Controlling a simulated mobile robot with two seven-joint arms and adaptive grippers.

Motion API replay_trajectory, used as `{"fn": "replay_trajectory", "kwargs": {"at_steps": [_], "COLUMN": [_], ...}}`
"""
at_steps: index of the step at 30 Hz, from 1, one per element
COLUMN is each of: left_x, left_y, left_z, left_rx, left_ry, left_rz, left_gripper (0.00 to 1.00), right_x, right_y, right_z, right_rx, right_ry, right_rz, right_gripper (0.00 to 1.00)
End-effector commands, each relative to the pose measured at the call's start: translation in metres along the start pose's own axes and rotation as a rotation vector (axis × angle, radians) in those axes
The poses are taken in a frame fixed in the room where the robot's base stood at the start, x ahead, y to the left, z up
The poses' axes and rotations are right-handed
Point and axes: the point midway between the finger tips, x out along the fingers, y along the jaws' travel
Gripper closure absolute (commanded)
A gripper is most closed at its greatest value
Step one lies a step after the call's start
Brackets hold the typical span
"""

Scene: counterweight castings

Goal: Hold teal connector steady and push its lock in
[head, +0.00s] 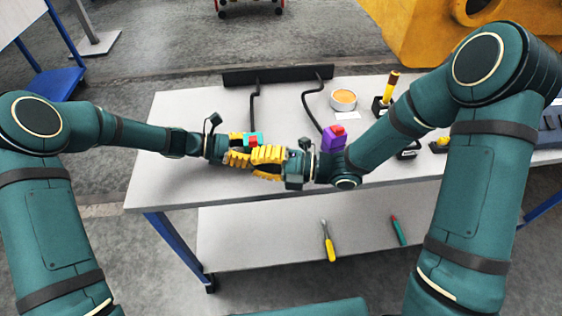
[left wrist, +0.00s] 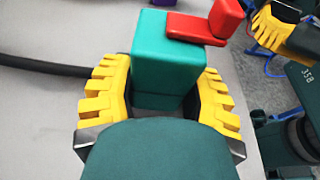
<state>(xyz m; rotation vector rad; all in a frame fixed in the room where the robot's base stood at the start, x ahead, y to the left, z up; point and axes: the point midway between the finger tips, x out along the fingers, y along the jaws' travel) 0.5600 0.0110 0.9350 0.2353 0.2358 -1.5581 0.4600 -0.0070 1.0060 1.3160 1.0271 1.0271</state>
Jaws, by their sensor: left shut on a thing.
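The teal connector (left wrist: 165,60) stands between the yellow fingers of my left gripper (left wrist: 160,95) in the left wrist view. The fingers are shut on its sides. Its red lock (left wrist: 195,28) lies across its top, with a raised red tab at the right end; how far in it sits cannot be told. In the head view, the teal connector (head: 256,138) shows just above the yellow fingers of my left gripper (head: 238,150). My right gripper (head: 262,164) is close beside the connector, its fingers pointing left. Whether its fingers are apart or together is unclear.
A purple connector (head: 332,142) with a red top stands right of my right gripper. Black cables (head: 306,98) run from a dark bar at the table's back edge. An orange-topped round container (head: 343,99) stands behind. Tools (head: 328,242) lie on the lower shelf.

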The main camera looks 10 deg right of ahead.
Motion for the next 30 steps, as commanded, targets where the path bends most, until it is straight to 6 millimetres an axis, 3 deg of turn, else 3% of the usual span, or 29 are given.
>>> {"fn": "replay_trajectory", "kwargs": {"at_steps": [7, 23, 30], "left_x": [0.000, 0.000, 0.000], "left_y": [0.000, 0.000, 0.000], "left_z": [0.000, 0.000, 0.000], "left_rx": [0.000, 0.000, 0.001], "left_ry": [-0.001, -0.001, -0.001], "left_rz": [0.000, 0.000, -0.001], "left_gripper": [0.71, 0.71, 0.70], "right_x": [0.007, 0.008, 0.014], "right_y": [0.000, 0.000, 0.000], "right_z": [0.032, 0.041, 0.064], "right_rx": [-0.002, -0.001, -0.002], "right_ry": [-0.001, -0.001, -0.001], "right_rz": [-0.001, 0.000, -0.001], "right_gripper": [1.00, 1.00, 1.00]}}
